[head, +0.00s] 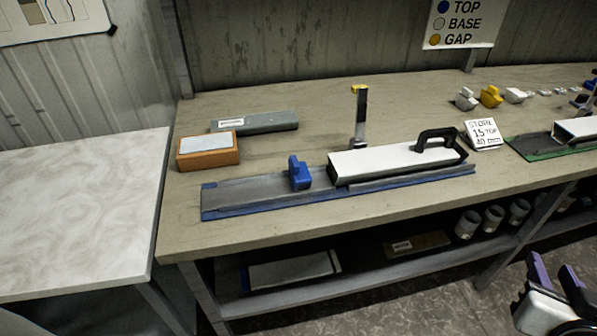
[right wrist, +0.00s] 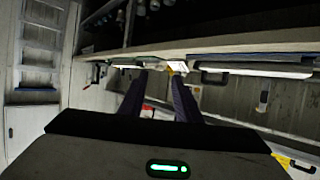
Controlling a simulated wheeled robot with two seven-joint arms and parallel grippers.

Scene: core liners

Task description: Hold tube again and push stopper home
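A long white tube-like piece (head: 385,162) with a dark left end lies in a blue-edged tray (head: 235,208) on the bench. A black handle (head: 437,139) stands on its right part. A blue stopper (head: 299,173) stands in the tray left of the tube's end, with a small gap between them. My right gripper (head: 555,273) is low at the bottom right, in front of the bench and away from the tube. Its purple fingers are apart and empty, also in the right wrist view (right wrist: 158,85). My left gripper is not in view.
An upright post with a yellow top (head: 360,115) stands behind the tube. An orange block (head: 208,151) and a grey bar (head: 254,122) lie at the left. A small sign (head: 483,134), loose stoppers (head: 490,96) and a green-edged tray (head: 545,147) are at the right. The bench front is clear.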

